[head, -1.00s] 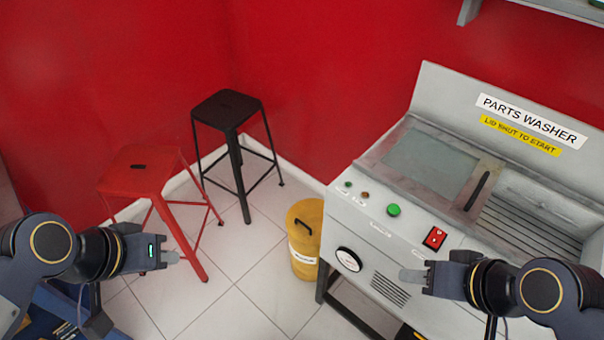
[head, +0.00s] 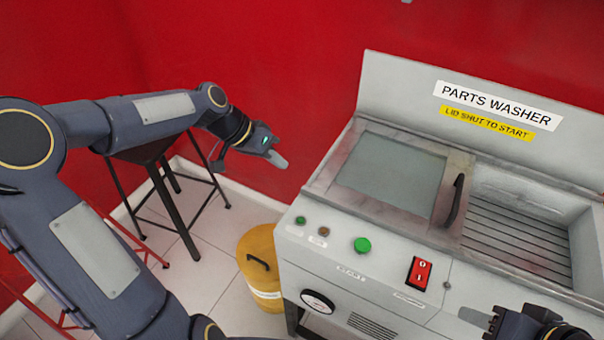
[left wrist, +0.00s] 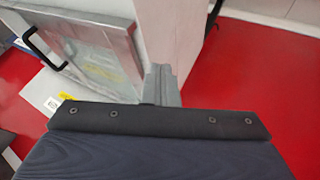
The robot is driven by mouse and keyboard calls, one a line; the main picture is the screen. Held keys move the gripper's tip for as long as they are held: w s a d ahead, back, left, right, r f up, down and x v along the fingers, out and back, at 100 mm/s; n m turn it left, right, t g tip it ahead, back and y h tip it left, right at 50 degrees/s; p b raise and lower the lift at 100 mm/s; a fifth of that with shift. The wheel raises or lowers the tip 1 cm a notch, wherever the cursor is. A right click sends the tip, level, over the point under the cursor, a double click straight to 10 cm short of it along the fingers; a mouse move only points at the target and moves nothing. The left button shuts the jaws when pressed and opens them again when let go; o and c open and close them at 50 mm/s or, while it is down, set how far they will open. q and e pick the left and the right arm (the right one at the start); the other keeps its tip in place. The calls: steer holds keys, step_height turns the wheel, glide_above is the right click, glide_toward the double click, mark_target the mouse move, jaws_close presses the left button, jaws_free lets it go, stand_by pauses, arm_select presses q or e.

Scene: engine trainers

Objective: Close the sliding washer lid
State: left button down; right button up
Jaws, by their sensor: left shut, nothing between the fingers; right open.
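The parts washer (head: 330,268) stands at the right in the head view. Its sliding lid (head: 390,180), a framed pane with a black bar handle (head: 453,200) near its right edge, covers the left part of the top. The ribbed basin (head: 520,238) to its right is uncovered. The lid (left wrist: 105,45) and its handle (left wrist: 42,47) also show in the left wrist view. My left gripper (head: 277,161) is shut and empty, left of the washer and apart from the lid; its fingertips show in the left wrist view (left wrist: 162,80). My right gripper (head: 478,318) is open at the washer's front, partly cut off.
The front panel carries a green button (head: 362,245), a red switch (head: 419,273) and a gauge (head: 317,301). A yellow bin (head: 262,255) stands left of the washer. A dark stool (head: 160,170) is partly behind my left arm. Red walls close off the back.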

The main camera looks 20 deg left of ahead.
arm_select(q)
steer(key=d+f, duration=0.3)
steer(key=d, duration=0.3)
steer(key=shift+w, duration=0.15)
arm_select(e)
steer(key=shift+r, duration=0.15)
